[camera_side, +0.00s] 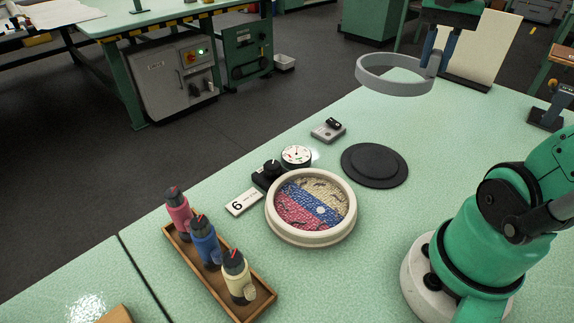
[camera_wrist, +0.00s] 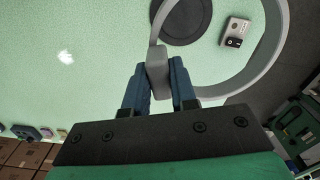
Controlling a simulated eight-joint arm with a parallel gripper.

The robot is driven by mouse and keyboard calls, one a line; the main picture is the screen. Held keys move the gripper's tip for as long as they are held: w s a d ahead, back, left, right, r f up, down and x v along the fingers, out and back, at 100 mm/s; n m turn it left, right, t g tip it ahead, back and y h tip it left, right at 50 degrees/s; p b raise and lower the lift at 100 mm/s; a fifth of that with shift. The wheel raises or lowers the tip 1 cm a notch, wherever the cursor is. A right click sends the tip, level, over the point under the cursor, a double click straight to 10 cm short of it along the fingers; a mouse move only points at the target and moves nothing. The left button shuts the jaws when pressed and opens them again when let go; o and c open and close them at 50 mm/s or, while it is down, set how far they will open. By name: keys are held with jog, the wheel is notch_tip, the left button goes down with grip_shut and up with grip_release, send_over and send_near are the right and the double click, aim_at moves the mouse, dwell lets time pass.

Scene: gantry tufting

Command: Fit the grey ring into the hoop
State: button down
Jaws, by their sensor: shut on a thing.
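The grey ring (camera_side: 384,87) is held up in the air above the far part of the table in the side view. My gripper (camera_side: 438,58) is shut on the ring's right side. In the wrist view the ring (camera_wrist: 268,57) runs out to the right from between the blue fingers of my gripper (camera_wrist: 157,75), which close on a thicker block of it. The cream hoop (camera_side: 310,240) lies on the table in the side view, around a tufted disc (camera_side: 320,204) of red, blue and beige. The hoop is apart from the ring and does not show in the wrist view.
A black round stand (camera_side: 375,165) lies right of the hoop. A dial (camera_side: 296,156), a black knob device (camera_side: 269,174), a small grey box (camera_side: 328,130) and a number 6 plate (camera_side: 244,202) stand near it. A wooden tray (camera_side: 207,280) holds three coloured tools at front left.

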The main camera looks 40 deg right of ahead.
jog(key=shift+w+a+f+n, duration=0.65)
jog(key=shift+a+f+n, duration=0.8)
jog(key=shift+a+f, duration=1.1)
jog(key=shift+w+a+f+n, duration=0.7)
jog(key=shift+a+f+n, duration=0.7)
jog(key=shift+a+f, duration=1.15)
jog(key=shift+w+a+f+n, duration=0.65)
jog(key=shift+a+f+n, duration=0.8)
jog(key=shift+a+f, duration=1.1)
jog(key=shift+d+f, duration=0.15)
jog(key=shift+f, duration=0.55)
jog(key=shift+d+f, duration=0.15)
jog(key=shift+f, duration=0.5)
jog(key=c, duration=0.6)
grip_release()
jog(key=shift+r, duration=2.8)
